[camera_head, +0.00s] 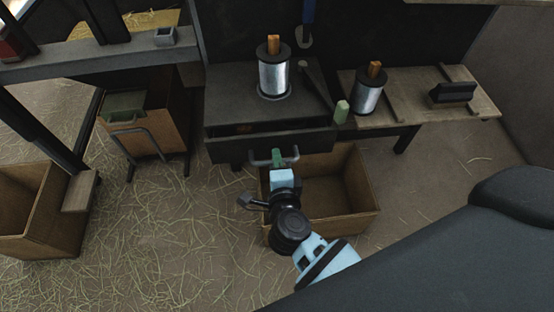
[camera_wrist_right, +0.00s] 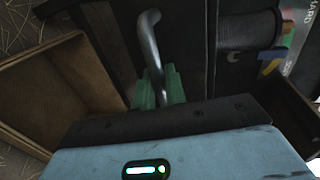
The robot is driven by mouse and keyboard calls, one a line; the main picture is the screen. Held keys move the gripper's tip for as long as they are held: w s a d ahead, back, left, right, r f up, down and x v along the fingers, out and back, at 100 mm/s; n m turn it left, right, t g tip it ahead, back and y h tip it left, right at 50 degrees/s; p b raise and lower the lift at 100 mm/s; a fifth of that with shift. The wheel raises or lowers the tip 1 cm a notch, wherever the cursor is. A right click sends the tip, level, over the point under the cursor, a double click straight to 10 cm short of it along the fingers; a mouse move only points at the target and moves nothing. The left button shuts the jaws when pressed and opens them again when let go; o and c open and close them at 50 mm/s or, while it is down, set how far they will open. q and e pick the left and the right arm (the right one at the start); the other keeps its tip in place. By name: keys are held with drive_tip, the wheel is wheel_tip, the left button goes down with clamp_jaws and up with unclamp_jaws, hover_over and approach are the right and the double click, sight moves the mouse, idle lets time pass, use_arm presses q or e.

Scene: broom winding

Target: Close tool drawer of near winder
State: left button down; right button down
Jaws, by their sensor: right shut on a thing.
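The tool drawer (camera_head: 213,151) is a dark drawer under the grey bench top of the near winder. It stands partly open, with a dark gap behind its front. Its grey bar handle (camera_head: 290,158) sticks out from the front. My right gripper (camera_head: 277,156) is at the handle's middle. In the right wrist view its green fingertips (camera_wrist_right: 159,88) are shut around the handle bar (camera_wrist_right: 148,40). Coloured tools (camera_wrist_right: 278,58) show inside the drawer in that view. My left gripper is not in view.
An open wooden box (camera_head: 345,205) stands on the floor under the drawer, beside my right arm. Another wooden box (camera_head: 40,210) is at the left. Straw covers the floor.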

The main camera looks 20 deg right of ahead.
drive_tip(key=w, duration=0.1)
drive_tip(key=w+d+p, duration=0.1)
drive_tip(key=w, duration=0.1)
drive_tip(key=shift+w+r, duration=0.1)
drive_tip(key=shift+w, duration=0.15)
drive_tip(key=c, duration=1.6)
unclamp_jaws()
drive_tip(key=shift+w, duration=0.15)
drive_tip(key=shift+o, duration=0.2)
